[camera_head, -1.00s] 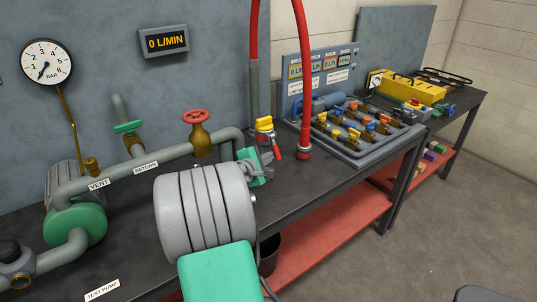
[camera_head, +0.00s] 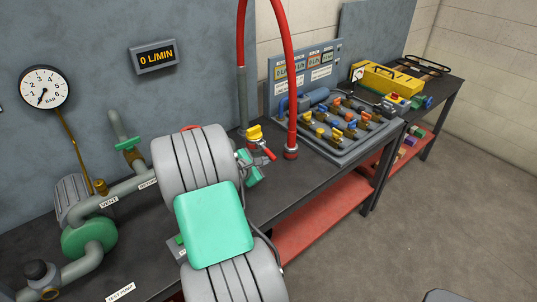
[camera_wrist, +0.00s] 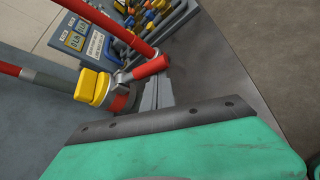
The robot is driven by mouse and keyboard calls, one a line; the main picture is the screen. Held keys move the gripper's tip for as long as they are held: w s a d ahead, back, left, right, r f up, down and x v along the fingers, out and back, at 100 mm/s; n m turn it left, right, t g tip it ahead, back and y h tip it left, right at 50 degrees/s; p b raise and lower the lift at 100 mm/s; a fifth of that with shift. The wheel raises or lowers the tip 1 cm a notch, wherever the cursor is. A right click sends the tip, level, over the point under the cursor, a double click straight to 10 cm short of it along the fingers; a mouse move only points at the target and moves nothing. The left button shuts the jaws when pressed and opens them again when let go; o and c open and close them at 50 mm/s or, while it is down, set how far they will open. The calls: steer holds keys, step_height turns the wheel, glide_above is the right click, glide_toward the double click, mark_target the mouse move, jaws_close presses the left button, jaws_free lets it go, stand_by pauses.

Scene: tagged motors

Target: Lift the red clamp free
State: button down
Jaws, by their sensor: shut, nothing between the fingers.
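The red clamp (camera_head: 268,152) sits on the bench at the back, just below a yellow-topped fitting (camera_head: 254,132). Its red handle slants down and to the right, and in the wrist view the red handle (camera_wrist: 150,67) points up and to the right. My gripper (camera_head: 264,161) is right beside the handle, on its near side. In the wrist view the grey fingers (camera_wrist: 157,94) are shut and empty, with tips close to the handle. I cannot tell whether they touch it. My wrist hides part of the bench.
A red hose (camera_head: 289,90) arches over the clamp and ends at a base (camera_head: 291,153) to its right. A tray of several valves (camera_head: 345,125) stands further right. Pipes and a gauge (camera_head: 44,88) are at left.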

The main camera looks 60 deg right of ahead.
steer(key=shift+s+r+p, duration=0.2)
steer(key=shift+r+p, duration=0.55)
steer(key=shift+p, duration=0.05)
steer(key=shift+s+a, duration=0.1)
steer(key=shift+s+a+r+p, duration=0.25)
steer(key=shift+s+p, duration=0.4)
steer(key=shift+r, duration=0.1)
